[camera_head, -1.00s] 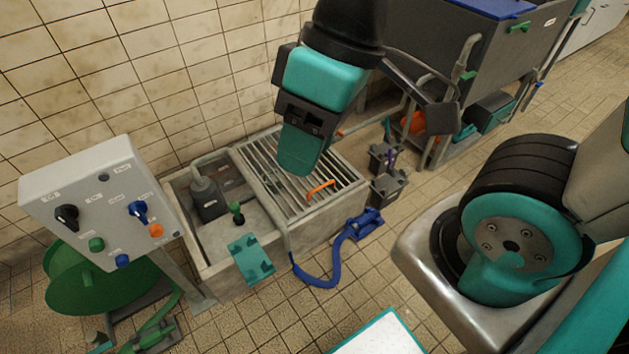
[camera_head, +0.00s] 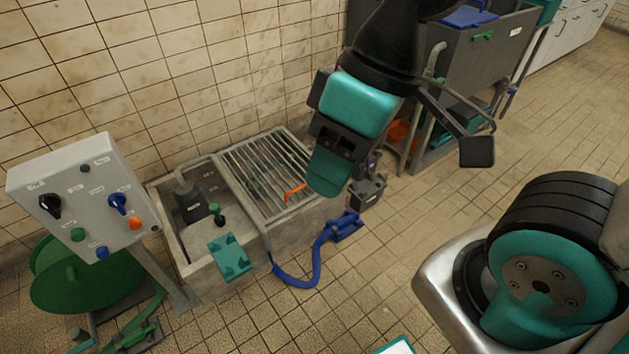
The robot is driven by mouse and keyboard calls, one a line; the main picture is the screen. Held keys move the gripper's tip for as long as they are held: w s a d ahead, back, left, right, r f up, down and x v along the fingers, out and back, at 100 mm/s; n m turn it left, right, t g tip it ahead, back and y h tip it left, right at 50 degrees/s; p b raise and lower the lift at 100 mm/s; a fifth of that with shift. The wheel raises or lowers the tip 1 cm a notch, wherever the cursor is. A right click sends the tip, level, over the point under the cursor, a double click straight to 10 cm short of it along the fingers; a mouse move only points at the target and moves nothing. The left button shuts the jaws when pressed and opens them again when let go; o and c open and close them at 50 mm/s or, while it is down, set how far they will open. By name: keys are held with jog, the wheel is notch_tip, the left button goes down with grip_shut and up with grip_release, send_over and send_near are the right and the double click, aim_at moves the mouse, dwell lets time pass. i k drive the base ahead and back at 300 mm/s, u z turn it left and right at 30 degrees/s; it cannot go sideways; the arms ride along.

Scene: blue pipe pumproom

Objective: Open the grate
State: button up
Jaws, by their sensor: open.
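The grate (camera_head: 262,172) is a set of grey metal bars lying flat over the right part of a concrete pit. Its orange handle (camera_head: 294,191) shows near the front right of the bars, just left of my gripper in the picture. The right corner of the grate is partly hidden behind my arm's end.
The open left part of the pit (camera_head: 178,243) holds a grey pump (camera_head: 188,199) and a green handle (camera_head: 216,211). A blue hose (camera_head: 316,262) lies in front. A control box (camera_head: 85,208) stands left. A grey tank (camera_head: 480,55) stands behind right.

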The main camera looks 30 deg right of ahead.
aim_at(300, 147)
jog(key=z, duration=0.25)
jog(key=i, duration=1)
jog(key=u, duration=0.5)
